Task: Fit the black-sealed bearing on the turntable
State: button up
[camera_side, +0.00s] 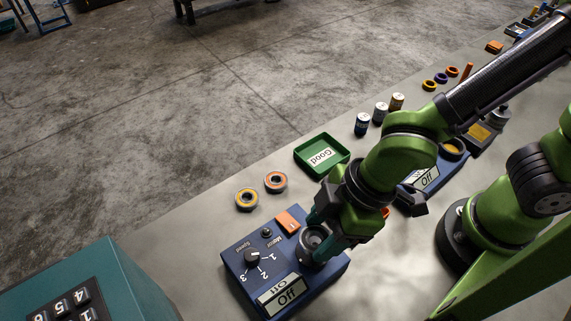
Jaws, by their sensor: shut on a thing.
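My gripper (318,236) is shut on the black-sealed bearing (312,241), a dark grey ring between its teal fingers. It holds the bearing at the right part of the blue motor box, which has a speed dial (252,258) and an "Off" display (288,293). The turntable is hidden under the bearing and fingers, so I cannot tell whether the bearing touches it.
Two orange-and-yellow-sealed bearings (247,199) (276,182) lie behind the box. A green "Good" tray (322,155) stands beyond them. Several batteries (381,113), coloured rings (441,78) and another "Off" device (428,177) stand farther right. A teal keypad box (90,290) is front left.

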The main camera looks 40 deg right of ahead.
jog(key=shift+f, duration=0.15)
jog(key=shift+f, duration=0.3)
jog(key=shift+f, duration=0.75)
dwell(0.5)
jog(key=shift+f, duration=0.25)
jog(key=o, duration=1.5)
jog(key=shift+r, duration=3.55)
